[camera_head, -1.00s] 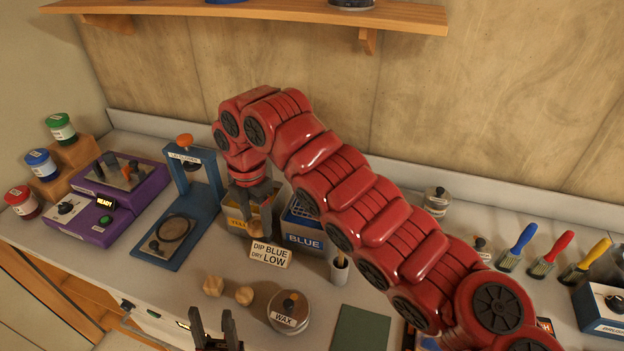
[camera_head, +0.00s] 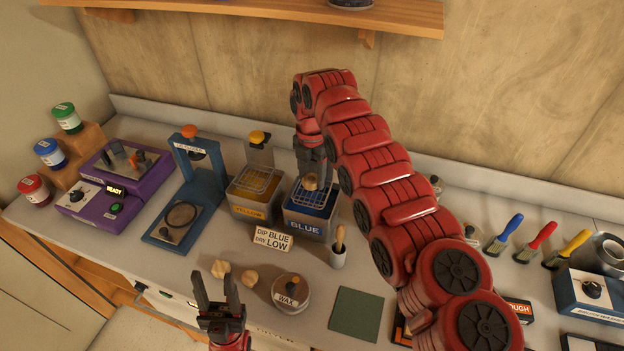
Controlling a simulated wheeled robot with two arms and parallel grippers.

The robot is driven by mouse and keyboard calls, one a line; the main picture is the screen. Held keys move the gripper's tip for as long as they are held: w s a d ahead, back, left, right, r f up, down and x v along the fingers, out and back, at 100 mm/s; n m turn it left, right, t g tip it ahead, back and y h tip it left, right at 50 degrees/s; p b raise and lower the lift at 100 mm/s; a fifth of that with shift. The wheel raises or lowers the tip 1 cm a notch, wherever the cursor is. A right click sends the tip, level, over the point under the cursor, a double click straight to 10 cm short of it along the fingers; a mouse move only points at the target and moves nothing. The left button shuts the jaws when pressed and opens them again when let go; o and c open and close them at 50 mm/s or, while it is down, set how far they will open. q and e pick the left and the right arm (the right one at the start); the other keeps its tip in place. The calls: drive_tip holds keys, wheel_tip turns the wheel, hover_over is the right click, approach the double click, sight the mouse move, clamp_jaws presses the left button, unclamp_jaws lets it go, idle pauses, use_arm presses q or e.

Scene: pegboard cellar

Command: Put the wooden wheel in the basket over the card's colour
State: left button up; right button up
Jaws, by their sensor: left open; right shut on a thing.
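The card (camera_head: 272,239) stands on the bench and reads "DIP BLUE DRY LOW". Behind it are a tank labelled YELLOW (camera_head: 252,213) and a tank labelled BLUE (camera_head: 305,229), each with a wire basket. My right gripper (camera_head: 311,178) points down over the blue tank's basket (camera_head: 318,196). It is shut on a small wooden wheel (camera_head: 310,183), which is at or just above the basket; I cannot tell whether they touch. Two more wooden pieces (camera_head: 220,268) (camera_head: 249,279) lie on the bench in front. My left gripper (camera_head: 217,283) is open and empty at the front edge.
A blue press (camera_head: 188,205) and a purple dryer unit (camera_head: 105,200) stand left. Brushes (camera_head: 535,243) lie right. My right arm crosses the back bench.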

sight(312, 178)
drive_tip(key=shift+d+f+p, duration=0.1)
drive_tip(key=shift+f+p, duration=0.3)
drive_tip(key=shift+p, duration=0.05)
wheel_tip(312, 178, down, 2)
drive_tip(key=shift+f+p, duration=0.1)
drive_tip(key=shift+p, duration=0.75)
drive_tip(key=shift+f, duration=0.3)
drive_tip(key=shift+f+b, duration=0.25)
drive_tip(key=shift+b, duration=0.25)
drive_tip(key=o, duration=1)
drive_tip(key=shift+r, duration=0.1)
